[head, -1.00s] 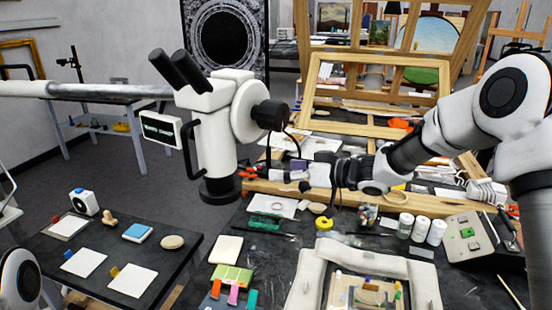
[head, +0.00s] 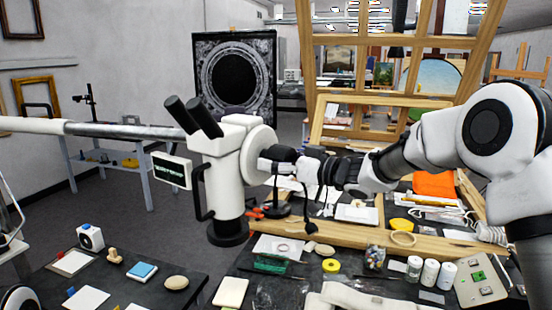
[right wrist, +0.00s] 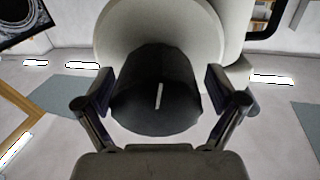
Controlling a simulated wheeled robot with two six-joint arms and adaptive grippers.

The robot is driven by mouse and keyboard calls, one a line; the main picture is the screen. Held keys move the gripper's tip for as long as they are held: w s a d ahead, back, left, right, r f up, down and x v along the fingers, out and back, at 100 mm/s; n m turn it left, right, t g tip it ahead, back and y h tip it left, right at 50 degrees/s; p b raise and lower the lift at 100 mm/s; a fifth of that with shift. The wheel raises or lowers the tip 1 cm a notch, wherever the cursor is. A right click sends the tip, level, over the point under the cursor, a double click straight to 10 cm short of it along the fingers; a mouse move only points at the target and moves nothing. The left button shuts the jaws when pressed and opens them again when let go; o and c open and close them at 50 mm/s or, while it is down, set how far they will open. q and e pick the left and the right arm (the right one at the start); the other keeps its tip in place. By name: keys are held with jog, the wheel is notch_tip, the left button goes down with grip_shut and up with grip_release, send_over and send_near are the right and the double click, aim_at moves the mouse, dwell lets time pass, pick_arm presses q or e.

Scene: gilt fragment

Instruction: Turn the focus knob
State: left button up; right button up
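The white microscope (head: 222,175) with twin black eyepieces hangs on a horizontal arm in the middle of the head view. Its black focus knob (right wrist: 155,95), with a white index line, sticks out from a round white housing (head: 258,152). In the right wrist view the knob is between the two fingers of my right gripper (right wrist: 158,92). The fingers are open, one on each side, with narrow gaps visible. In the head view my right gripper (head: 272,160) is at the housing's right side and largely hides the knob. My left gripper is out of view.
A dark side table (head: 125,285) with small items stands at lower left. A large wooden easel frame (head: 390,100) stands behind my right arm.

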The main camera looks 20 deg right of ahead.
jog(key=shift+w+d+f, duration=0.1)
jog(key=shift+w+f, duration=0.05)
jog(key=c, duration=1)
jog(key=shift+o, duration=0.2)
jog(key=m+p, duration=0.2)
jog(key=p, duration=0.2)
jog(key=shift+r, duration=0.4)
jog(key=shift+f+m+p, duration=0.1)
jog(key=shift+m+p, duration=0.2)
jog(key=shift+p, duration=0.15)
jog(key=shift+f, duration=0.2)
jog(key=o, duration=1.2)
jog(key=shift+f, duration=0.1)
jog(key=shift+c, duration=0.2)
jog(key=v, duration=1.1)
jog(key=shift+s, duration=0.35)
